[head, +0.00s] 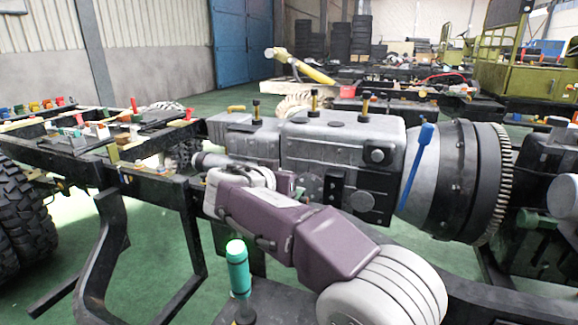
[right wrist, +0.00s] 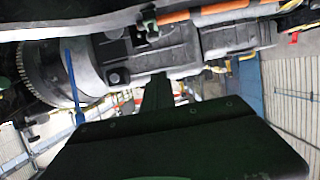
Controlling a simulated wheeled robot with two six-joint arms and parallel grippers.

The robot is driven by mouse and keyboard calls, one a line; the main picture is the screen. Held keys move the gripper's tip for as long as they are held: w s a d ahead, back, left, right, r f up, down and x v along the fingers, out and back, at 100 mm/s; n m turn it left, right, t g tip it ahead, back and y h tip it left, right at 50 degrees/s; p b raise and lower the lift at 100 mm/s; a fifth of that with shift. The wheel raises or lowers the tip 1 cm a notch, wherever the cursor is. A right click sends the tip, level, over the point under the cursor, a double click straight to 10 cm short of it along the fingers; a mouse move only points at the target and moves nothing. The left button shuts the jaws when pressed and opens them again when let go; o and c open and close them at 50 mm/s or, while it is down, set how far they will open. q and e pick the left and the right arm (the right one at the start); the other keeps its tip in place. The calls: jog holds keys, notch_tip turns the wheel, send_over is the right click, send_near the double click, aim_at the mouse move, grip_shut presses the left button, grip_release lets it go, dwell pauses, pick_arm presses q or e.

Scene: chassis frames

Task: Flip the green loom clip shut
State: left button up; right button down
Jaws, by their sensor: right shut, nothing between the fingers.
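In the right wrist view, a small dark green clip-like part (right wrist: 148,22) sits at the left end of an orange loom length (right wrist: 188,14), near the top edge. I take it for the green loom clip; it is too small to tell how its flap stands. My right gripper (right wrist: 157,80) is shut and empty, its fingers pointing up the picture toward the clip, apart from it in the picture. In the head view my purple and white right arm crosses in front of the gearbox, and I cannot clearly make out the clip or fingertips there. My left gripper is not in view.
The grey gearbox (head: 340,142) fills the middle, with a blue-handled tool (head: 417,165) against its bell housing. A green-capped upright handle (head: 238,268) stands low in front. The black chassis rail (head: 160,185) runs left, with small coloured parts on the frame behind.

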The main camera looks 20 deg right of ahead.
jog(key=s+a, duration=0.1)
jog(key=s+a+f, duration=0.1)
jog(key=shift+s+a+f, duration=0.1)
jog(key=shift+s, duration=0.25)
